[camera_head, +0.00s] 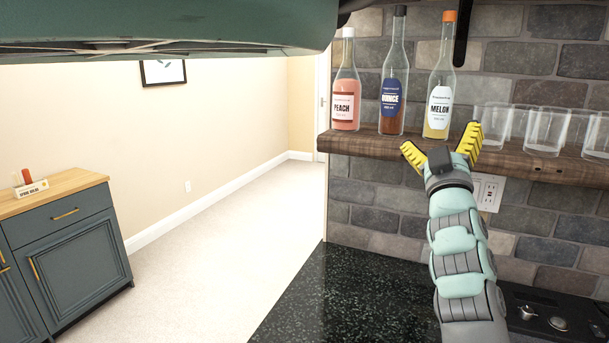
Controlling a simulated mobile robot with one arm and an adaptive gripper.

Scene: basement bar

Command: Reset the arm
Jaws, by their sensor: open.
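My gripper (440,144) is open and empty, with its yellow fingers spread apart. It is in the right half of the head view, in front of the wooden shelf (385,148) and below the bottles. My arm reaches up to it from the bottom right. The melon bottle (438,106), with an orange cap and yellow liquid, stands upright just above and behind the fingers. I cannot tell whether the fingers touch the shelf edge.
A peach bottle (346,100) and a quince bottle (392,95) stand left of the melon bottle. Several clear glasses (545,130) line the shelf's right. A dark speckled counter (345,295) lies below. A blue-grey cabinet (72,258) stands left. The pale floor (225,250) is clear.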

